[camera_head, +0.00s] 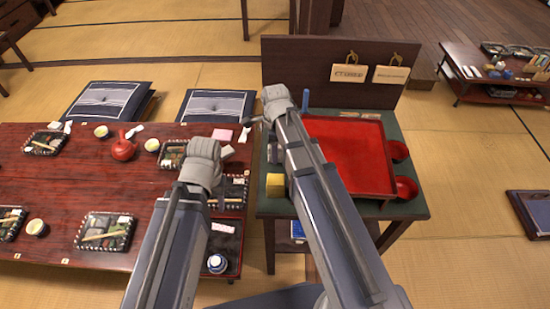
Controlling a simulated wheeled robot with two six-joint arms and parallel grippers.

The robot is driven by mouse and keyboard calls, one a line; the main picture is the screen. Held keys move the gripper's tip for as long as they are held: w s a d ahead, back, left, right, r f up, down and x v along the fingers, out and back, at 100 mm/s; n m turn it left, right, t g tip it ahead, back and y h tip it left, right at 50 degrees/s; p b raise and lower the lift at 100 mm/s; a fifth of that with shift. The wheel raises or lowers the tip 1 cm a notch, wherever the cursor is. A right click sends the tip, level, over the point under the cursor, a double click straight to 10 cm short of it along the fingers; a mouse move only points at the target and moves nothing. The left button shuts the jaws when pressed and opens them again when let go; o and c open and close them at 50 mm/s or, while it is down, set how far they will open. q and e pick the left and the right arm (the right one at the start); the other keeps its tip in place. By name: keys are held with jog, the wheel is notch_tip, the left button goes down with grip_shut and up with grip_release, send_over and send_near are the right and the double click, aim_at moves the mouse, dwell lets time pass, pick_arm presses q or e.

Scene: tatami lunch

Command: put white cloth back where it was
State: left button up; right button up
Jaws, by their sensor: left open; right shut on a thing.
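My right gripper (256,121) reaches left from the end of its arm, over the gap between the red-brown low table (70,175) and the green-topped stand (412,208). It is shut on a small white piece, which looks like the white cloth (243,135), near the low table's right edge. The cloth is small in view, and I cannot tell whether it touches the table. My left gripper (226,151) is open over the low table's right end, just below and left of the cloth. Its jaws are partly hidden by its wrist.
A pink cloth (222,134) lies at the low table's far right. A red teapot (123,149), cups and several lunch trays stand on that table. The stand holds a red tray (345,155), a yellow block (275,185) and a blue bottle (305,99). A dark panel (300,70) rises behind it.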

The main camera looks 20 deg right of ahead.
pick_arm(q)
jog(key=shift+f+b, duration=0.4)
jog(key=shift+f, duration=0.55)
pick_arm(e)
jog(key=shift+f, duration=0.95)
jog(key=shift+f, duration=0.15)
jog(key=o, duration=1.2)
pick_arm(q)
jog(key=shift+f, duration=0.2)
jog(key=shift+r, duration=0.1)
